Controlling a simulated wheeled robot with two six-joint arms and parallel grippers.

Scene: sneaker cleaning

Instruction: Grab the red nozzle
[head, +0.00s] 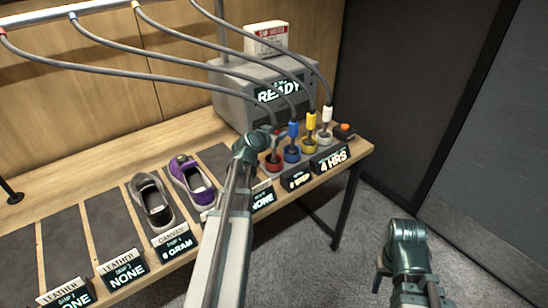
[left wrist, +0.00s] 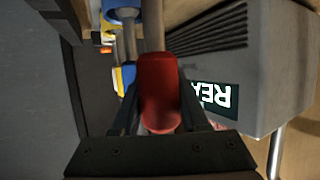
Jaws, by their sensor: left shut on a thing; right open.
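The red nozzle (left wrist: 158,88) fills the middle of the left wrist view, at the end of a grey hose. My left gripper (head: 271,138) is shut on it, with one finger on each side. In the head view the gripper largely hides the nozzle above the red holder (head: 273,163). I cannot tell whether the nozzle still touches that holder. My right gripper (head: 402,238) is open and empty, over the floor at the lower right, away from the table.
A blue nozzle (head: 292,131), a yellow nozzle (head: 311,122) and a white nozzle (head: 327,116) stand to the right in a row. A grey machine (head: 233,92) stands behind. Hoses hang overhead. A grey shoe (head: 151,203) and a purple shoe (head: 190,184) lie left.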

